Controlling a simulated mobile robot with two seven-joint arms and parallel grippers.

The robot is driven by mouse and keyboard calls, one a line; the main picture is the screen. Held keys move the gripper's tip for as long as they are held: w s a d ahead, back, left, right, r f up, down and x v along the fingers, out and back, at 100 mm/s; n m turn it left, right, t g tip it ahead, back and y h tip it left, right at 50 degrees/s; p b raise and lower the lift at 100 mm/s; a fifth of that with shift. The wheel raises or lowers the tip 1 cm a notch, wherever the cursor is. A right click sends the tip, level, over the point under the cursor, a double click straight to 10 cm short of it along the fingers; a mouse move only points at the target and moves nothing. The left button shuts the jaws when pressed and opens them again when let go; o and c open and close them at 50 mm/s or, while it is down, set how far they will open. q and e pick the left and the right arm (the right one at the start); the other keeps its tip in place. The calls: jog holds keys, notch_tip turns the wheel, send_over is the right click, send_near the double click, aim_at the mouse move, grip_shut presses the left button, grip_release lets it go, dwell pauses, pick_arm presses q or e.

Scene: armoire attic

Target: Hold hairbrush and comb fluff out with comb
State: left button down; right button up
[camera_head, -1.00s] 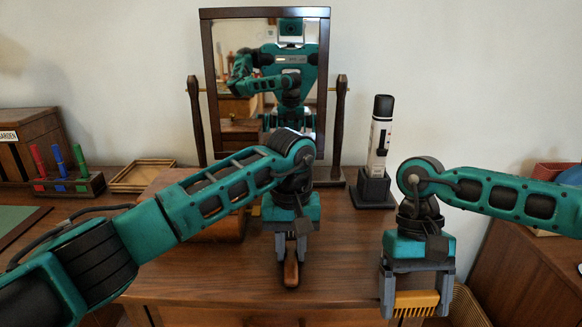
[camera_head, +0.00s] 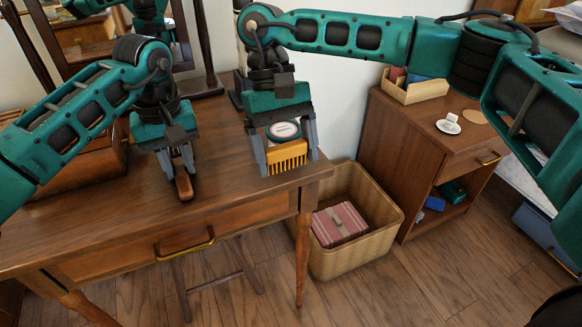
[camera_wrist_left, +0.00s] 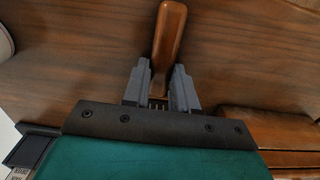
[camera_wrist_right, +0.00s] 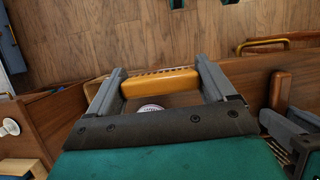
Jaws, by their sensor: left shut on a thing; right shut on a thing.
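My left gripper (camera_head: 178,172) is shut on the brown wooden hairbrush (camera_head: 184,186) above the dressing table. In the left wrist view, the hairbrush's handle (camera_wrist_left: 169,40) points out past the fingers, with a few bristles between them; the rest is hidden. My right gripper (camera_head: 288,160) is shut on a yellow-orange comb (camera_head: 288,157), held across between the fingers with its teeth down, near the table's right edge. The comb (camera_wrist_right: 158,82) also shows in the right wrist view, with the hairbrush (camera_wrist_right: 281,90) apart from it at the right.
A round white-topped container (camera_head: 284,130) is behind the comb. A wicker basket (camera_head: 382,240) with a pink bundle (camera_head: 338,224) stands on the floor right of the dressing table (camera_head: 225,190). A side cabinet (camera_head: 405,145) bears a saucer (camera_head: 448,127). The mirror (camera_head: 80,40) stands behind.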

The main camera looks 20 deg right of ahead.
jog(key=w+a+r+m+t+y, duration=0.25)
jog(key=w+a+m, duration=0.25)
jog(key=w+m, duration=0.55)
jog(key=w+a+r+m+t+y, duration=0.25)
jog(key=w+a+m, duration=0.25)
jog(key=w+m, duration=0.55)
jog(key=a+r+m+t+h, duration=0.1)
jog(key=a+r+m+t, duration=0.15)
jog(key=a, duration=0.65)
jog(key=shift+m+g, duration=0.35)
jog(key=shift+s+d+f, duration=0.1)
jog(key=shift+s+f, duration=0.05)
jog(key=shift+f, duration=0.8)
jog(key=shift+s+d+f, duration=0.1)
jog(key=shift+s+f, duration=0.05)
jog(key=shift+f, duration=0.85)
jog(key=shift+s+f, duration=0.15)
jog(key=shift+f, duration=0.8)
jog(key=shift+f, duration=0.4)
jog(key=shift+s, duration=0.15)
